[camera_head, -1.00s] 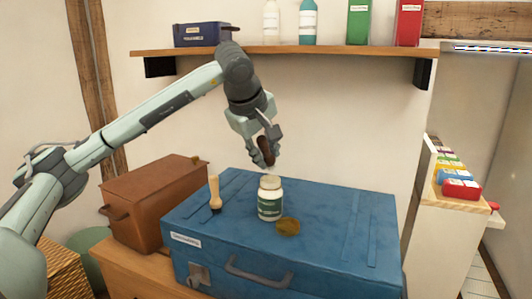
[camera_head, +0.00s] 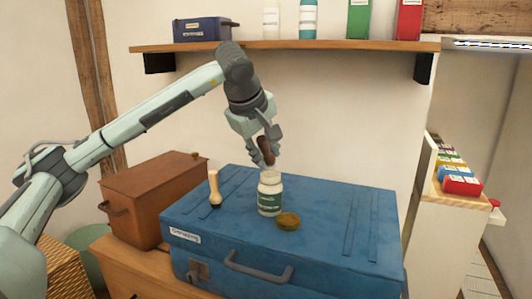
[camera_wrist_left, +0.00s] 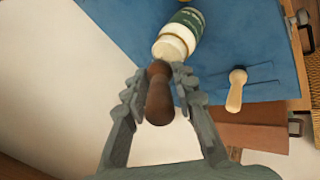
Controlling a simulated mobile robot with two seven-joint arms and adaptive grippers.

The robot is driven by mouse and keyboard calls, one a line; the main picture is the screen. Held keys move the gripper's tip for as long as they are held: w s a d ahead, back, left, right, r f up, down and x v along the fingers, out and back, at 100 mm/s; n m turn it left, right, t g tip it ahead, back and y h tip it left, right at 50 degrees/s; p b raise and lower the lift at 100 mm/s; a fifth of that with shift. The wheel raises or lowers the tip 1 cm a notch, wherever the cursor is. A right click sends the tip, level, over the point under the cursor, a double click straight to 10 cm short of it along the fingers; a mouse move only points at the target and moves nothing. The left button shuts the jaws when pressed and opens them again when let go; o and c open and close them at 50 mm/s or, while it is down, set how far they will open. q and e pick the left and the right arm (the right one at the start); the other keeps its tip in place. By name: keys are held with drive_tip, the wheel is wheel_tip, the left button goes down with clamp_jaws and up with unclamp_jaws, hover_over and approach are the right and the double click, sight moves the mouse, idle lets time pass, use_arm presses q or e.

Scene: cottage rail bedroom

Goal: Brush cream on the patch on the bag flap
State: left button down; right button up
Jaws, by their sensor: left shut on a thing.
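My left gripper (camera_head: 266,157) is shut on the dark brown handle of a brush (camera_head: 267,150). It holds the brush pointing down at a white jar with a green label (camera_head: 270,196). The brush's pale end meets or overlaps the jar's top; I cannot tell how deep it is. In the left wrist view, the brown handle (camera_wrist_left: 160,95) sits between the fingers, with the jar (camera_wrist_left: 186,24) beyond. A brown case (camera_head: 152,202), perhaps the bag, stands left of the blue trunk. I cannot make out a patch on it. My right gripper is not in view.
The jar stands on a blue trunk (camera_head: 340,225). A second brush with a pale handle (camera_head: 214,187) stands left of the jar; a round amber thing (camera_head: 288,221) lies to its right. A shelf (camera_head: 300,47) runs above. The trunk's right side is clear.

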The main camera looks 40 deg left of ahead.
use_arm(q)
drive_tip(key=shift+f+b, duration=0.4)
drive_tip(key=shift+f, duration=0.25)
idle(1.3)
